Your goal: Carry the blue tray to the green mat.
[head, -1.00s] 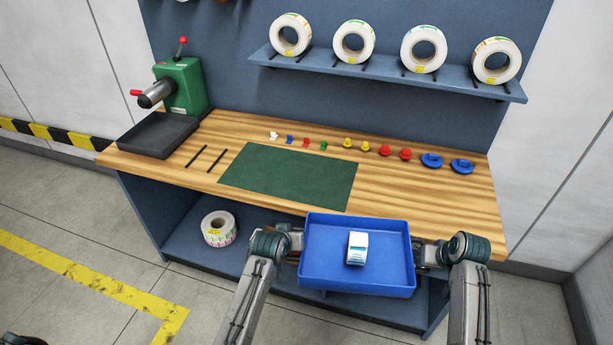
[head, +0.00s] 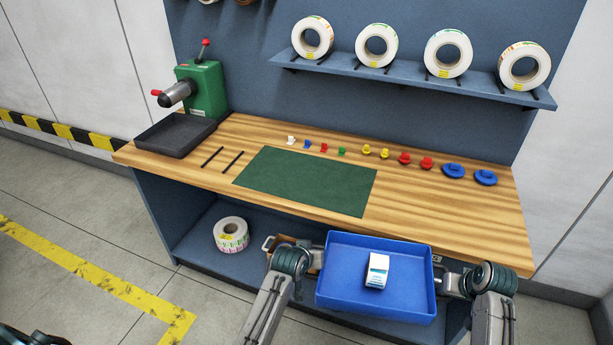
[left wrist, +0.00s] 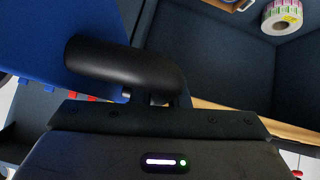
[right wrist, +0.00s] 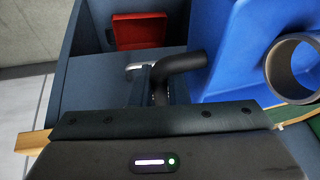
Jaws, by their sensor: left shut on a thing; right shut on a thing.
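The blue tray (head: 345,289) is in the lower middle of the head view, held level in front of the bench's front edge. A white label roll (head: 377,271) stands in it; its hollow core (right wrist: 294,68) shows in the right wrist view. My left gripper (head: 312,262) is shut at the tray's left side, and my right gripper (head: 447,280) is shut at its right side. A dark rounded bar shows at the jaws in both wrist views; the fingertips are largely hidden. The green mat (head: 305,180) lies flat and bare on the bench, beyond and left of the tray.
The wooden bench (head: 440,205) carries a row of small coloured pieces (head: 343,151) behind the mat. Two black rods (head: 222,160), a dark tray (head: 176,134) and a green machine (head: 205,90) are at left. A label roll (head: 231,235) sits on the lower shelf.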

